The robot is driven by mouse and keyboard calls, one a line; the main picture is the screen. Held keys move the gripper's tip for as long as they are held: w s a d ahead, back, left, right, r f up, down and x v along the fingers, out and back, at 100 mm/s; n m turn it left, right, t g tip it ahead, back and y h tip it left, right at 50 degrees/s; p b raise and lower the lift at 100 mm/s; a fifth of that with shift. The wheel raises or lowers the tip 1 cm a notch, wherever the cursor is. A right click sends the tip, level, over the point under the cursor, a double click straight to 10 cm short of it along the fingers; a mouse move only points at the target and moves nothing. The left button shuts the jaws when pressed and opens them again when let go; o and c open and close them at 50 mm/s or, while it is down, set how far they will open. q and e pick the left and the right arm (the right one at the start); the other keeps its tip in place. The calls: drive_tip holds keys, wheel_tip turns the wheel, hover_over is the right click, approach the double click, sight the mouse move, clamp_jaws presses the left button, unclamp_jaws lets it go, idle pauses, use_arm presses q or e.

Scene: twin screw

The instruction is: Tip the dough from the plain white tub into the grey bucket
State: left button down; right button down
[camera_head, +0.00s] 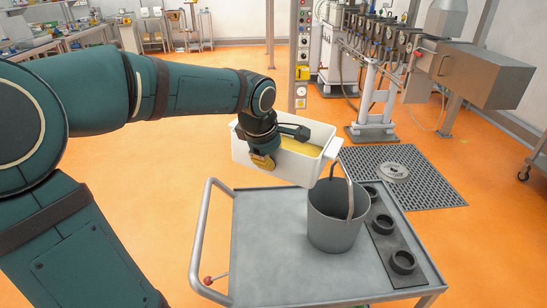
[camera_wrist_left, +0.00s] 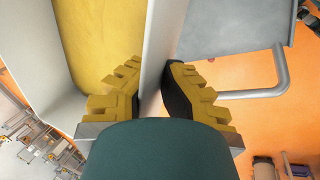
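The plain white tub (camera_head: 262,172) hangs over the far edge of the cart, left of and behind the grey bucket, and looks roughly level. Yellow dough (camera_head: 302,147) lies inside it and also fills much of the tub in the left wrist view (camera_wrist_left: 95,40). My left gripper (camera_head: 263,160) is at the tub's near wall, with one yellow-padded finger inside and one outside; in the left wrist view the fingers (camera_wrist_left: 155,85) close on the wall. The grey bucket (camera_head: 333,228) stands upright on the cart, its handle (camera_head: 350,190) raised. The bucket's inside bottom is hidden. My right gripper is out of view.
The grey cart (camera_head: 265,250) has a tubular rail (camera_head: 200,235) on its left and a dark holder strip with round cups (camera_head: 403,262) right of the bucket. Its left part is clear. A floor grate (camera_head: 425,185) and filling machine (camera_head: 480,75) stand beyond.

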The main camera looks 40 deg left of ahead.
use_arm(q)
drive_tip(key=shift+a+r+m+g+y+p, duration=0.1)
drive_tip(key=shift+r+m+g+y+p, duration=0.1)
drive_tip(key=shift+r+y+p, duration=0.5)
drive_tip(key=shift+a+r+m+g+y+p, duration=0.15)
drive_tip(key=shift+r+y, duration=0.25)
drive_tip(key=shift+r, duration=0.6)
wheel_tip(320, 180, up, 2)
drive_tip(key=shift+d+r+g+y+p, duration=0.15)
drive_tip(key=shift+g+y+p, duration=0.2)
drive_tip(key=shift+y+p, duration=0.7)
drive_tip(key=shift+y+b, duration=0.25)
drive_tip(key=shift+b, duration=0.2)
drive_tip(key=shift+w+r+m+b, duration=0.1)
drive_tip(key=shift+m+b, duration=0.15)
drive_tip(key=shift+b, duration=0.05)
drive_tip(key=shift+d+r+g+y+b, duration=0.3)
drive_tip(key=shift+r+y+b, duration=0.35)
drive_tip(key=shift+y, duration=0.35)
drive_tip(key=shift+w+d+r+y+b, duration=0.2)
drive_tip(key=shift+d+r+y+b, duration=0.15)
drive_tip(key=shift+y+b, duration=0.45)
drive_tip(key=shift+d+r+g+y, duration=0.1)
drive_tip(key=shift+r+g+y, duration=0.15)
drive_tip(key=shift+g+y, duration=0.05)
